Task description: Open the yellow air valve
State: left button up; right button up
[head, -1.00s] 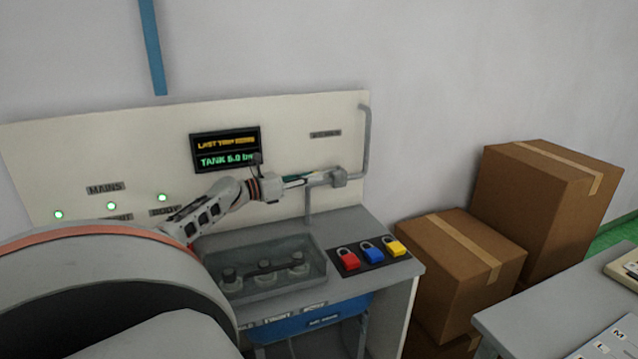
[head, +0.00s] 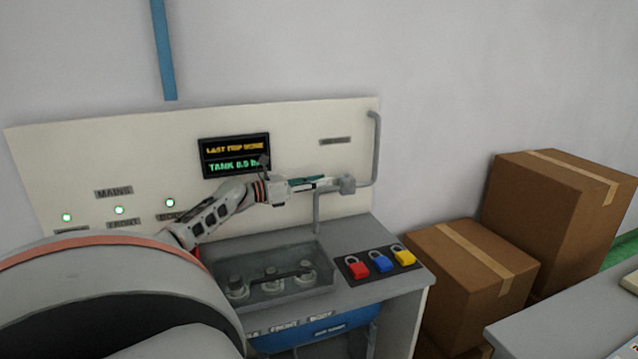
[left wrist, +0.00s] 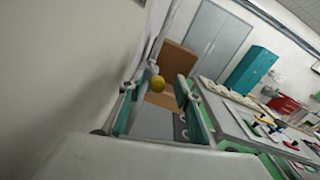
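In the head view my left gripper (head: 318,184) reaches right along the panel to the grey valve body (head: 347,184) on the pipe (head: 374,150). The yellow knob is hidden there. My right gripper is not in view.
The panel (head: 300,130) carries a dark display (head: 234,155) and several green lamps. Below, a console (head: 350,233) holds a clear-covered box (head: 275,275) and red, blue and yellow padlocks (head: 404,256). Cardboard boxes (head: 470,275) stand to the right, beside a grey table (head: 570,325).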

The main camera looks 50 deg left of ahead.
pick_arm(q)
jog(key=shift+f, duration=0.15)
jog(key=v, duration=1.2)
jog(key=shift+a, duration=0.1)
